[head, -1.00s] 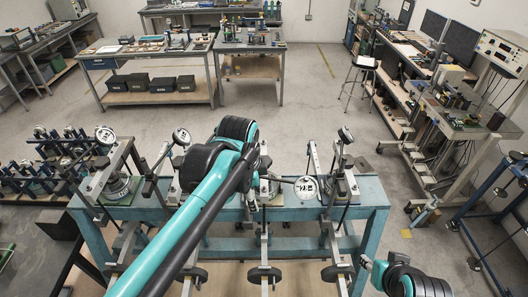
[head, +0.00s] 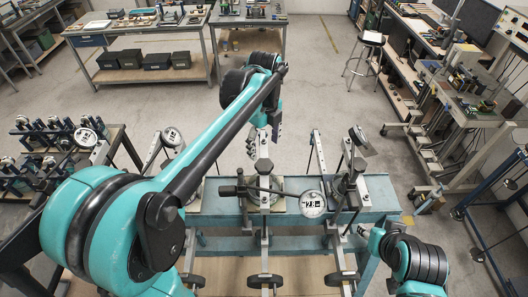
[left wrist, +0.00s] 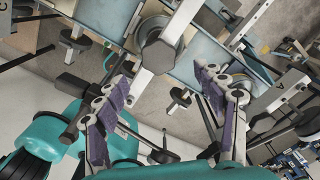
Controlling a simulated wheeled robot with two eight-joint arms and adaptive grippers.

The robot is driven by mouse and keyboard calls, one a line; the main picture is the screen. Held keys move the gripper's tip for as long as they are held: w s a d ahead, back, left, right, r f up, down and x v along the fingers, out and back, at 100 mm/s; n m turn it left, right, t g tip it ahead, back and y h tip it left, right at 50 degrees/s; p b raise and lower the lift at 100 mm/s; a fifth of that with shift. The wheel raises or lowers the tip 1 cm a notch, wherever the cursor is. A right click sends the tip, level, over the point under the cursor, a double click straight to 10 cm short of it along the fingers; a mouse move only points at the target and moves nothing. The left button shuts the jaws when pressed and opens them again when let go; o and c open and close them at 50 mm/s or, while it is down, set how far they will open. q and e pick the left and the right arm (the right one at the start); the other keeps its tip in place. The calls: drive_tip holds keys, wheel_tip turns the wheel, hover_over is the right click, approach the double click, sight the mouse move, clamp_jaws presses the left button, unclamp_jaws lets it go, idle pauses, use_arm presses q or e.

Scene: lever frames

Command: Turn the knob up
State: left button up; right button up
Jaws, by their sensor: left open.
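My left gripper (head: 275,134) hangs above the middle lever frame in the head view, fingers down. In the left wrist view its two purple-padded fingers (left wrist: 160,82) are spread with nothing between them. A dark knob (head: 228,190) sits at the left end of a horizontal bar on the middle frame, below and left of the gripper. A round gauge (head: 312,204) is at the bar's right end. In the left wrist view a grey lever with a many-sided end (left wrist: 158,52) lies beyond the fingertips. I cannot tell for sure which part is the task's knob.
The blue-green bench (head: 385,190) carries several similar frames with upright posts, gauges and round weights (head: 265,281). A side table with more instruments (head: 55,140) is at left. Workbenches (head: 140,60) and a stool (head: 366,50) stand farther off. Open floor lies between.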

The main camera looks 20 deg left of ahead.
sight(264, 165)
use_arm(q)
wheel_tip(264, 165, down, 7)
drive_tip(key=shift+s+f+p, duration=0.1)
drive_tip(key=shift+f+p, duration=0.1)
drive_tip(key=shift+p, duration=0.2)
drive_tip(key=shift+s, duration=0.15)
drive_tip(key=c, duration=1.2)
